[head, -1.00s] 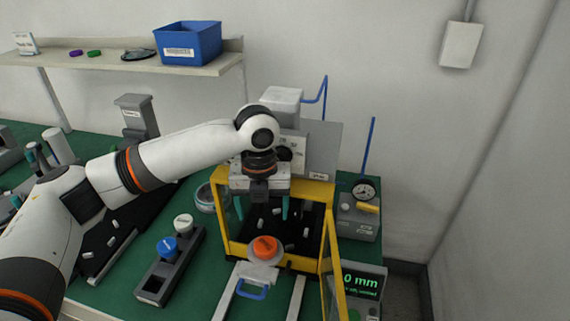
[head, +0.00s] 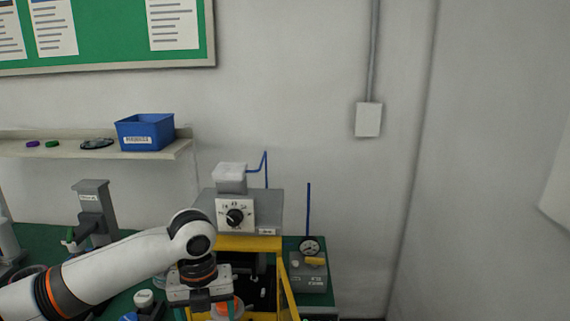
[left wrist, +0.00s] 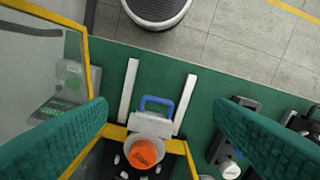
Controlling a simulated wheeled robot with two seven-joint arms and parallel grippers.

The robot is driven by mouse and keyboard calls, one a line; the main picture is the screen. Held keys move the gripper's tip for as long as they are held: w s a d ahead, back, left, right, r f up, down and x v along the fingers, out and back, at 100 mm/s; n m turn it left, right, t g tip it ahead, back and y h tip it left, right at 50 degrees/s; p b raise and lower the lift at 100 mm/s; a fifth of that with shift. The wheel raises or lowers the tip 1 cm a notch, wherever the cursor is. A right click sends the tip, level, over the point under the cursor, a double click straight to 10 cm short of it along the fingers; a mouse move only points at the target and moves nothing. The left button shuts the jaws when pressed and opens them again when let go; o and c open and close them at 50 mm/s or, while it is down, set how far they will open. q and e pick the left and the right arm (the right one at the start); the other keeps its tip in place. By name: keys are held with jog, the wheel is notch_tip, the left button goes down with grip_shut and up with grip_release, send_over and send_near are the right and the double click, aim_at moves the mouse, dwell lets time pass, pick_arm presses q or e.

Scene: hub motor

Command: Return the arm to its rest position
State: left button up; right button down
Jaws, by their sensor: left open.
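My left arm (head: 120,262) reaches in from the left in the head view. Its wrist is in front of the yellow-framed machine (head: 250,243), and the lower picture edge cuts off the fingers. In the left wrist view, my left gripper (left wrist: 160,112) has its two green fingers wide apart with nothing held between them. An orange round part (left wrist: 145,153) sits below, on a grey carrier with a blue handle (left wrist: 157,103), at the machine's front. My wrist partly hides the orange part in the head view (head: 228,308). My right gripper is not in view.
A gauge box (head: 308,275) stands right of the machine. A blue bin (head: 146,132) sits on the back shelf. The machine's clear door (left wrist: 40,60) stands open at the left in the wrist view. Two white rails (left wrist: 129,90) flank the carrier.

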pick_arm(q)
jog(key=s+d+f+n+t+h, duration=0.2)
jog(key=s+d+f+n+h, duration=0.2)
jog(key=s+d+f+n, duration=0.7)
jog(key=s+a+f+n+t+y, duration=0.15)
jog(key=s+a+f+n, duration=0.25)
jog(key=s+a+n, duration=0.5)
jog(key=s+a+f+n+y, duration=0.2)
jog(key=s+a+f+n, duration=0.35)
jog(key=n, duration=0.55)
notch_tip(320, 180, down, 24)
jog(key=s+a+g, duration=0.1)
jog(key=a, duration=0.1)
jog(key=s+a+f+g, duration=0.1)
jog(key=s+a+f, duration=0.2)
jog(key=s+f, duration=1.3)
jog(key=shift+s+f, duration=0.4)
jog(key=shift+s, duration=0.1)
